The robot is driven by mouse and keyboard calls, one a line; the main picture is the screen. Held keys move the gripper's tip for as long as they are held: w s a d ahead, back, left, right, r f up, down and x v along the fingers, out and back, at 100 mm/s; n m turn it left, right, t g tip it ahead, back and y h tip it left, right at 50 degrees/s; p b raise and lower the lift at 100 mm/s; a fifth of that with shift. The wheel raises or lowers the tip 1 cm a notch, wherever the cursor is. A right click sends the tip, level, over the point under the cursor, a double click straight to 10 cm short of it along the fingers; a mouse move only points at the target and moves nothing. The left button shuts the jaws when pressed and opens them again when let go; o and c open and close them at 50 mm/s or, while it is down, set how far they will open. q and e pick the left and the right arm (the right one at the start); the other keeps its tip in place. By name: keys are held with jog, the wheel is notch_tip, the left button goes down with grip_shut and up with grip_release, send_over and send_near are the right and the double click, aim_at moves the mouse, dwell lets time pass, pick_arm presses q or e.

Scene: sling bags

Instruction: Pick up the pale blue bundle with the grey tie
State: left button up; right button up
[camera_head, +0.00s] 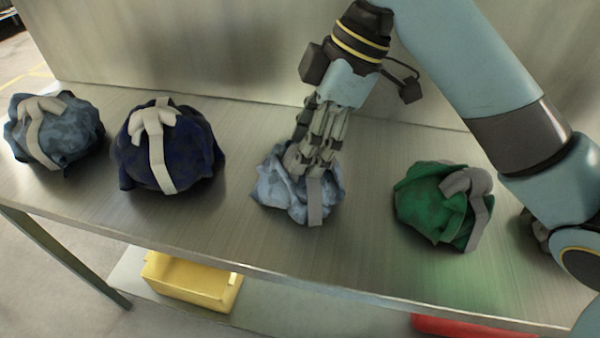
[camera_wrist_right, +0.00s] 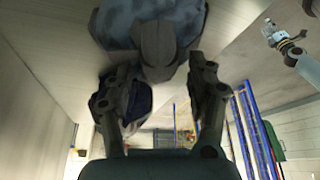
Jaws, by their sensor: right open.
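The pale blue bundle with the grey tie (camera_head: 276,193) sits on the metal shelf, in the middle of the head view. It also shows at the top of the right wrist view (camera_wrist_right: 125,22), with its grey tie (camera_wrist_right: 158,45) hanging toward the fingers. My right gripper (camera_head: 308,168) is over the bundle, pointing down at its top, and hides part of the tie. In the right wrist view its two fingers (camera_wrist_right: 157,85) are apart, with the tie near the gap between them. I cannot tell whether they touch the cloth.
On the metal shelf (camera_head: 240,230), a dark navy bundle (camera_head: 190,150) and a grey-blue bundle (camera_head: 70,135) with pale ties stand to the left. A green bundle (camera_head: 423,203) with a grey tie stands to the right. A wall rises behind. A yellow bin (camera_head: 190,285) is below.

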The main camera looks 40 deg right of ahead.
grip_shut()
dwell(0.4)
jog(key=shift+r, duration=0.1)
